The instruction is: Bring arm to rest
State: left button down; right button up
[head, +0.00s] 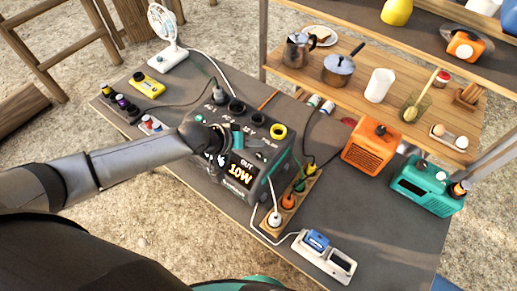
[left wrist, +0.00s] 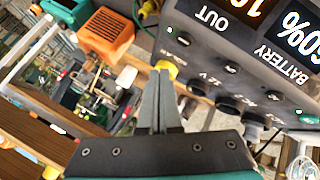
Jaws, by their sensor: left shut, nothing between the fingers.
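My left arm (head: 110,165) comes in from the left in the head view and stretches over the table. Its wrist is at the dark power station (head: 257,140), covering part of its front; in that view I cannot make out the fingertips. In the left wrist view my left gripper (left wrist: 164,78) is shut and empty. Its fingertips are close to a yellow ring or plug on the power station (left wrist: 225,55); I cannot tell whether they touch it. My right gripper is not in view.
The table (head: 215,225) holds a white fan (head: 166,35), a yellow meter (head: 148,84), a power strip (head: 290,205), a white charger with a blue battery (head: 325,257), an orange heater (head: 370,148) and a teal device (head: 425,185). Cables cross it. A wooden shelf (head: 345,95) stands behind.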

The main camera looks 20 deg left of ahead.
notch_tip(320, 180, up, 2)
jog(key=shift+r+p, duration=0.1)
jog(key=shift+p, duration=0.7)
